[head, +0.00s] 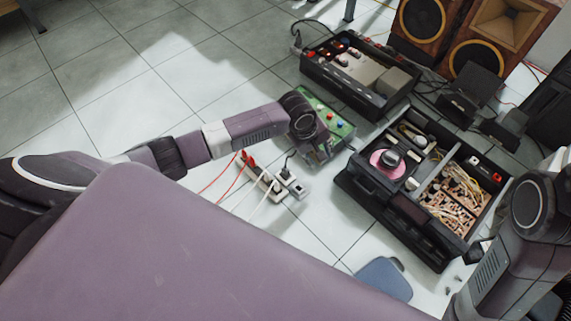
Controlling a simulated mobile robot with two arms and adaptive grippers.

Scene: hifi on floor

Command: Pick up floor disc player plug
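A white power strip (262,182) lies on the tiled floor with several plugs and cables at it. A red plug (246,160) sits at its upper left end, and a dark plug (287,173) with a black cable is at its right side. I cannot tell which plug belongs to the disc player. An open black case (357,196) holds a pink disc (388,163) on its left side. My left arm reaches in from the left, its wrist above the floor right of the strip; its gripper is mostly hidden below the wrist. My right arm is at the right edge, its gripper out of sight.
A green box (341,128) with coloured knobs stands beside my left wrist. Another open black case (355,75) and wooden speakers (424,22) are behind. A blue-grey object (384,279) lies in front. Floor at the upper left is clear.

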